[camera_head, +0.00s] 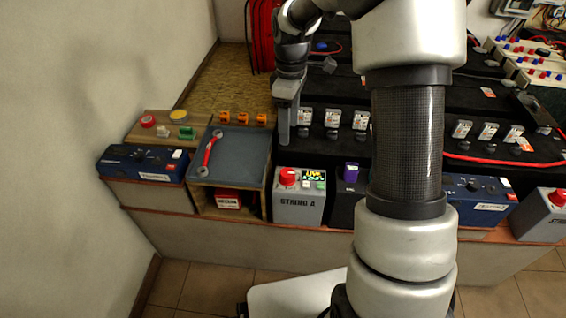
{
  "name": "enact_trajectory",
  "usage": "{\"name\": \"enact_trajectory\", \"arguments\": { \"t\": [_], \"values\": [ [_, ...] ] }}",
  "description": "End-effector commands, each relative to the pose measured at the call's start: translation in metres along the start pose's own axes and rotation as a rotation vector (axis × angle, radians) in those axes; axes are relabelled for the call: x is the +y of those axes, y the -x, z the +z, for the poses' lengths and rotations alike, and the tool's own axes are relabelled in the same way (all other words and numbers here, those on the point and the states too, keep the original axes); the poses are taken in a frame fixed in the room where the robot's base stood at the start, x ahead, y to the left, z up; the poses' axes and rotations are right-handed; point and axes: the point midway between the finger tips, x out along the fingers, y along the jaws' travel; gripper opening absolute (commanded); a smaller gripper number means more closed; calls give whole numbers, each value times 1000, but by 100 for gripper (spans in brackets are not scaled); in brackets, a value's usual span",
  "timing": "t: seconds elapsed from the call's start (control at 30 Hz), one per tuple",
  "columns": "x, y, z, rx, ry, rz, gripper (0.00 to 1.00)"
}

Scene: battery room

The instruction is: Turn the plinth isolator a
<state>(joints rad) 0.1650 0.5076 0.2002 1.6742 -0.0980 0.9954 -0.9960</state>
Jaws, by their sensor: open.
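A grey box labelled "STRING A" (298,208) stands at the front edge of the bench, and a red rotary knob (288,177) sits on its top left. A small lit display and buttons (314,178) are beside the knob. My gripper (284,140) points down above and behind this knob, apart from it. Its fingers are open, seen nearly edge on, with nothing visible between them. A second grey box (540,214) with a red knob (557,197) stands at the far right, partly cut off by the frame.
A blue tray (237,150) with a red-handled wrench (209,150) lies to the left. A dark box with a purple top (350,173) stands right of the STRING A box. Black battery rows (335,155) fill the back. My arm covers the middle right.

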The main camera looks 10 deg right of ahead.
Motion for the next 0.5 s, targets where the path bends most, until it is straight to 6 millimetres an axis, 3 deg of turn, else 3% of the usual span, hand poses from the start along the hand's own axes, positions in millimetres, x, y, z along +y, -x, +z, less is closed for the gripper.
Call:
{"name": "enact_trajectory", "arguments": {
  "t": [0.17,0.5],
  "values": [
    [-1,-28,0,-2,0,-4,55],
    [-2,-103,0,-2,0,-4,55]
  ]
}}
